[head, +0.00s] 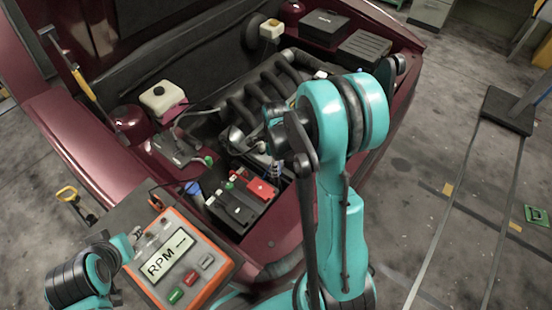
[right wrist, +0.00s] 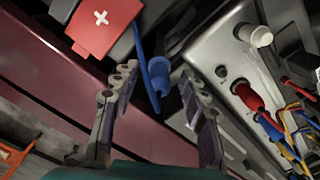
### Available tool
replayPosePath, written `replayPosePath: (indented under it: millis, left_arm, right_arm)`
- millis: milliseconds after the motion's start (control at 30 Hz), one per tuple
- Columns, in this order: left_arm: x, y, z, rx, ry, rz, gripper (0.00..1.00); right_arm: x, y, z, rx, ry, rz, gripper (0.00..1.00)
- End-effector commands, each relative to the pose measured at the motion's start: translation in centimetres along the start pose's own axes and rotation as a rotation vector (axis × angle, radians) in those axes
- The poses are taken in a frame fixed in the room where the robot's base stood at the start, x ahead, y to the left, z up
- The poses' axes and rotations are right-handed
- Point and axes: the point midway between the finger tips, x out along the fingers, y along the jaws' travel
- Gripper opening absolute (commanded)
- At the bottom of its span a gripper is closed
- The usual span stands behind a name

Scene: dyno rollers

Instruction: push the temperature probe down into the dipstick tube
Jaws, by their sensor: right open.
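A blue cylindrical piece with a blue cable (right wrist: 158,75), which looks like the temperature probe, shows in the right wrist view. It stands between my right gripper's fingers (right wrist: 157,88), toward their tips. The fingers are open, with a visible gap on both sides of it. The dipstick tube cannot be made out; how deep the probe sits in it cannot be told. In the head view my right forearm hides most of that spot. My left gripper (head: 136,236) is at the lower left beside the RPM meter (head: 177,256); its fingers are too small to read.
A black battery (head: 233,210) and a red terminal cover (head: 262,189) lie left of my right arm; the cover also shows in the wrist view (right wrist: 103,22). A pale engine cover with red (right wrist: 246,95) and blue connectors (right wrist: 270,128) stands right of the gripper. Dark red bodywork surrounds the bay.

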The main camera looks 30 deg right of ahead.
Motion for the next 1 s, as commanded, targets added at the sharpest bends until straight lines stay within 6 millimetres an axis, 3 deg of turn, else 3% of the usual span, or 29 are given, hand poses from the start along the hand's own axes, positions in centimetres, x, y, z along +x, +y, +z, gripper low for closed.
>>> replayPosePath:
  millis: [533, 700, 1000]
  left_arm:
    - [0.0, 0.0, 0.0, 0.0, 0.0, 0.0, 0.4]
    - [0.0, 0.0, 0.0, 0.0, 0.0, 0.0, 0.4]
    - [0.0, 0.0, 0.0, 0.0, 0.0, 0.0, 0.4]
  right_arm:
    - [-10.1, 0.0, 0.0, 0.0, 0.0, 0.0, 0.44]
    - [-11.5, 0.0, 0.0, 0.0, 0.0, 0.0, 0.44]
    - [-11.6, 0.0, 0.0, 0.0, 0.0, 0.0, 0.44]
